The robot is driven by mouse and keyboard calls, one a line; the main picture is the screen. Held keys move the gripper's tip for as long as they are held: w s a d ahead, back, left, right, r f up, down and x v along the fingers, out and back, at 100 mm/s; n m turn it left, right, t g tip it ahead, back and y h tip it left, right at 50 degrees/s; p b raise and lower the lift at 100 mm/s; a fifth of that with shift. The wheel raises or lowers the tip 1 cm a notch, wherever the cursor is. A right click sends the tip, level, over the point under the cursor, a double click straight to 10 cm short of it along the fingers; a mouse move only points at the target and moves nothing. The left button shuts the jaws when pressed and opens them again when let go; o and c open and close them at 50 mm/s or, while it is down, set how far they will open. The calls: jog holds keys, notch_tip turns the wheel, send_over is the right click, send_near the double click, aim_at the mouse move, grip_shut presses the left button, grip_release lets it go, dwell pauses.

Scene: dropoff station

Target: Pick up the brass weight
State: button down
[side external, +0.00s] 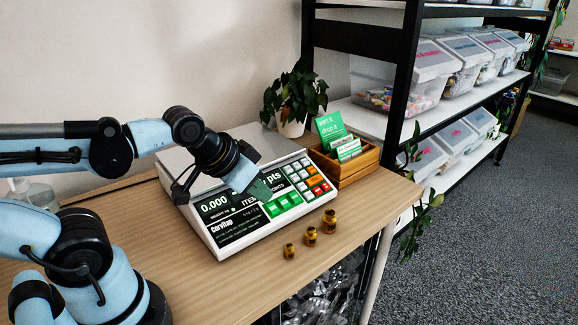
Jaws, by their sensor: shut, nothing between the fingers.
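Three brass weights stand upright in a row on the wooden table in front of the scale. The smallest brass weight (289,251) is nearest the table's front, the middle brass weight (311,237) is beside it, and the largest brass weight (329,221) is farthest right. The picture does not show which one the task means. My gripper (262,192) is shut and empty. It hangs over the scale's front panel, up and left of the weights and apart from them.
The white counting scale (228,243) with a keypad fills the table's middle. The table's edge (385,212) lies just right of the weights. Shelves with clear bins (432,72) stand beyond.

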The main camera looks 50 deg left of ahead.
dwell(0.4)
jog(key=c, duration=1)
grip_release()
